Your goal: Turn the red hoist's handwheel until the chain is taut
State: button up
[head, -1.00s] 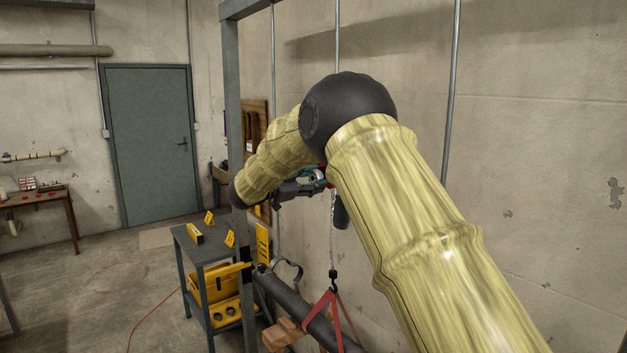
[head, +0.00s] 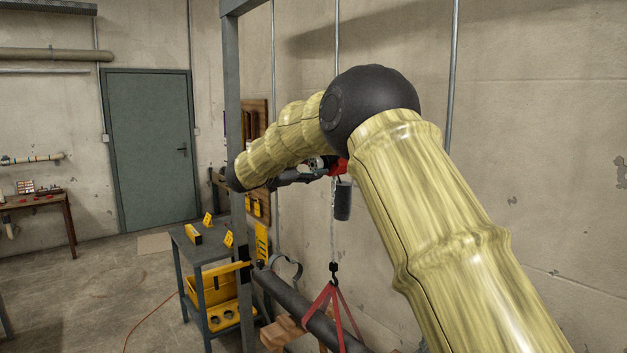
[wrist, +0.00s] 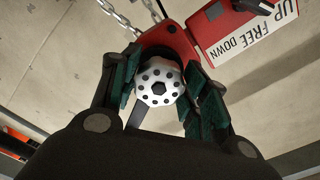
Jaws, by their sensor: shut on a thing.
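The red hoist (wrist: 170,38) shows at the top of the wrist view, with its silver, black-dotted handwheel (wrist: 160,82) facing the camera. My gripper (wrist: 162,88) is shut on the handwheel, with a green-padded finger on each side of its rim. In the head view a small part of the red hoist (head: 339,168) shows behind my arm, which hides most of my gripper and the handwheel. The load chain (head: 334,240) hangs in a straight line to a hook (head: 334,272) above a red sling (head: 324,300) around a dark pipe. I cannot tell its tension.
A label plate (wrist: 255,37) reading UP, FREE, DOWN is beside the hoist. A dark cylinder (head: 343,201) hangs below the hoist. A grey post (head: 235,120) stands left of it; a cart with a yellow toolbox (head: 216,287) stands beyond. The dark pipe (head: 290,299) lies below.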

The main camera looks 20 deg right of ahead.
jog(key=m+b, duration=0.1)
jog(key=b, duration=0.2)
jog(key=m+b, duration=0.2)
jog(key=b, duration=0.2)
jog(key=m+b, duration=0.2)
jog(key=b, duration=0.2)
jog(key=shift+f, duration=0.35)
jog(key=m+b, duration=0.2)
jog(key=b, duration=0.1)
jog(key=shift+r+m+b, duration=0.1)
jog(key=shift+m+b, duration=0.25)
jog(key=shift+m, duration=0.05)
jog(key=shift+r+m+b, duration=0.2)
jog(key=shift+m+b, duration=0.5)
jog(key=shift+b, duration=0.3)
jog(key=o, duration=1)
jog(key=shift+r, duration=0.1)
jog(key=v, duration=1.2)
